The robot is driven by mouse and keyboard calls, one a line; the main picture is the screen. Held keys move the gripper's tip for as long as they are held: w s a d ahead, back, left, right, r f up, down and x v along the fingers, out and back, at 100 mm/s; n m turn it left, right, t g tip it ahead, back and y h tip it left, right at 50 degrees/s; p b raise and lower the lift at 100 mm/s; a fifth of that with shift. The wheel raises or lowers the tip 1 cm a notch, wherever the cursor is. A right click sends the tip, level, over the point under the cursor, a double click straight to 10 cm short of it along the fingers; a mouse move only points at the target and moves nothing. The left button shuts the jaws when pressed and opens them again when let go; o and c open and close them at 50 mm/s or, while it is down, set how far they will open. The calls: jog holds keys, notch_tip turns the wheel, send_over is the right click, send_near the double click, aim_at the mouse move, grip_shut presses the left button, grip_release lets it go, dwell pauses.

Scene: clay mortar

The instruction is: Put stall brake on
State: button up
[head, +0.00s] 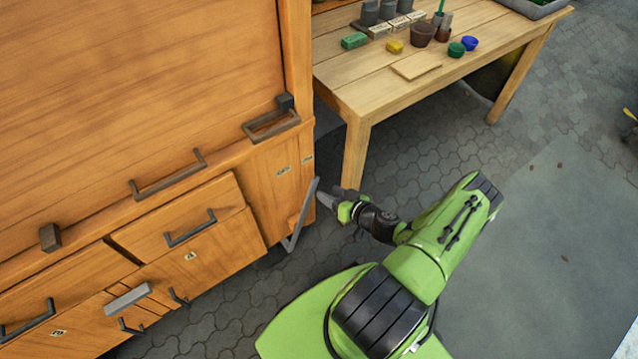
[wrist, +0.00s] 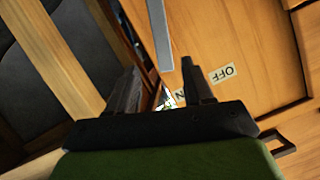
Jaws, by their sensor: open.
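The stall brake appears to be the grey bar lever (head: 303,210) at the lower right corner of the wooden stall, in the head view. Two small labels sit above it on the stall's face. In the wrist view the lever (wrist: 160,35) comes down from the top, and its end shows between my fingertips; I cannot tell how deep it lies. The OFF label (wrist: 221,74) is right of it, and a partly hidden label ending in N (wrist: 180,95) is below. My gripper (head: 328,197) is open and empty, close to the lever's right side; its fingers (wrist: 160,78) are spread in the wrist view.
The wooden stall (head: 120,90) fills the left, with protruding dark handles (head: 190,228) and a light grey handle (head: 130,298) low down. A wooden table (head: 350,100) with pots and small blocks stands behind my arm.

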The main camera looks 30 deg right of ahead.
jog(key=p+v, duration=0.1)
jog(key=v, duration=0.6)
jog(key=shift+s, duration=0.3)
jog(key=shift+r, duration=0.1)
jog(key=w+a+r+n+g+y+p, duration=0.1)
jog(key=a+r+n+g+p, duration=0.35)
jog(key=r, duration=1.05)
jog(key=w+a+r+n+g+p, duration=0.1)
jog(key=a+r+n+g+p, duration=0.15)
jog(key=a+r+g, duration=0.9)
jog(key=s+a+r+m+t+h+p, duration=0.1)
jog(key=s+r+t, duration=0.1)
jog(key=s+r, duration=0.2)
jog(key=s+a+r+m+t+h+p, duration=0.1)
jog(key=s+r, duration=0.4)
jog(key=r, duration=0.6)
jog(key=s+a+r+m+t+h+p, duration=0.1)
jog(key=s+r+m+t+p, duration=0.1)
jog(key=s+r+t, duration=0.2)
notch_tip(320, 180, up, 4)
jog(key=shift+s+f+m+t, duration=0.15)
jog(key=shift+s+m+t, duration=0.25)
jog(key=shift+t, duration=0.1)
